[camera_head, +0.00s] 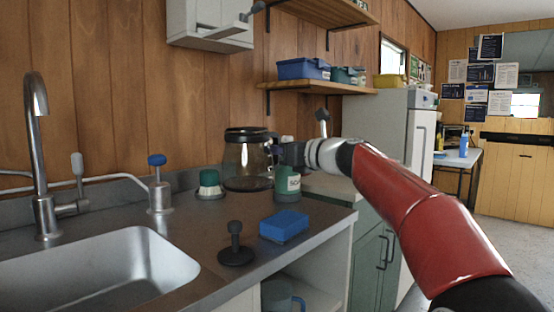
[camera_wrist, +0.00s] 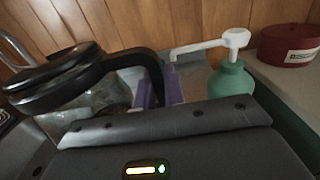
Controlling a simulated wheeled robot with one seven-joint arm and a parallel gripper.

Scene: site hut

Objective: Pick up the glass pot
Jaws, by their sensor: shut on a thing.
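The glass pot (camera_head: 247,163) stands upright on the counter near the wood wall, clear with a dark lid and rim. In the wrist view the glass pot (camera_wrist: 92,100) is at the left, with a black lid and a black handle reaching right. My gripper (camera_head: 284,153) is at the pot's right side, at the handle. In the wrist view my gripper's purple fingers (camera_wrist: 160,88) are shut around the handle's outer part. The pot's base seems to rest on the counter; its lower part is partly hidden in the wrist view.
A green soap bottle (camera_head: 287,188) with a white pump (camera_wrist: 230,40) stands close by my gripper. A green-topped item (camera_head: 209,184), a blue sponge (camera_head: 284,226) and a dark plunger-like thing (camera_head: 235,250) are on the counter. The sink (camera_head: 110,265) is at left.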

